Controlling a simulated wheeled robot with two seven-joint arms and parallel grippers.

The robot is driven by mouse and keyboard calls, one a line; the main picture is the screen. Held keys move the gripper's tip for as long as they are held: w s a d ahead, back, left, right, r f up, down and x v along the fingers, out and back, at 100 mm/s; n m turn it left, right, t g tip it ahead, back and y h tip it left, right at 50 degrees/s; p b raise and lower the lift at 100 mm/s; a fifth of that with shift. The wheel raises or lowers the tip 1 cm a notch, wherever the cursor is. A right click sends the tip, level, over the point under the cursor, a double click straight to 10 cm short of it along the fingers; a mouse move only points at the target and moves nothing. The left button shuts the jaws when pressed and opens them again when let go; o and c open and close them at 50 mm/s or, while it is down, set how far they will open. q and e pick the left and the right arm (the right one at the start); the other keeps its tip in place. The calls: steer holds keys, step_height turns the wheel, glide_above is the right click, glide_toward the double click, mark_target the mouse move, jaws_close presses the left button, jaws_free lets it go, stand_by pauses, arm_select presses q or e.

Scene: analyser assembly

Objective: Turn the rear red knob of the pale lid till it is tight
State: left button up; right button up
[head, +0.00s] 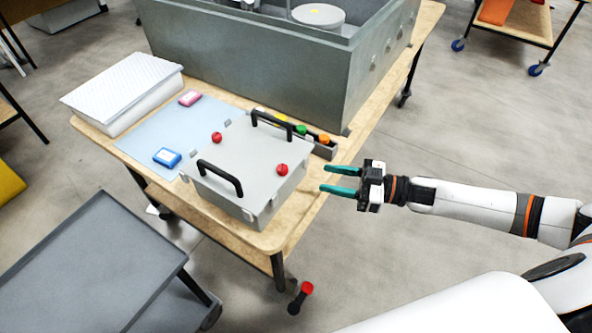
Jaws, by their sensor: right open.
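The pale lid (245,152) lies on a grey box on the wooden table and has two black handles. One red knob (216,137) stands at the lid's far left side, the farther back of the two in the picture. The other red knob (282,169) stands nearer, at the lid's right side. My right gripper (340,180) is open and empty, with teal fingers pointing left. It is to the right of the box, apart from both knobs. How tight either knob is cannot be seen. My left gripper is not in view.
A large grey analyser housing (250,60) stands behind the lid. A narrow tray with coloured caps (301,130) lies beside the box. A grey cart (90,270) stands front left.

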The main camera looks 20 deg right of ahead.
mark_target(288, 170)
steer(key=x, duration=0.3)
steer(key=p+x, duration=0.1)
steer(key=x, duration=0.1)
steer(key=shift+a+r, duration=0.1)
steer(key=shift+r, duration=0.2)
steer(key=p+x, duration=0.1)
steer(key=x, duration=0.4)
steer(key=shift+w+a+f, duration=0.1)
steer(key=shift+w+a, duration=0.05)
steer(key=shift+a, duration=0.05)
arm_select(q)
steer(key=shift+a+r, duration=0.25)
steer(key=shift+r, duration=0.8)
arm_select(e)
steer(key=shift+w+a, duration=0.35)
steer(key=shift+a, duration=0.15)
steer(key=shift+c, duration=0.5)
jaws_close()
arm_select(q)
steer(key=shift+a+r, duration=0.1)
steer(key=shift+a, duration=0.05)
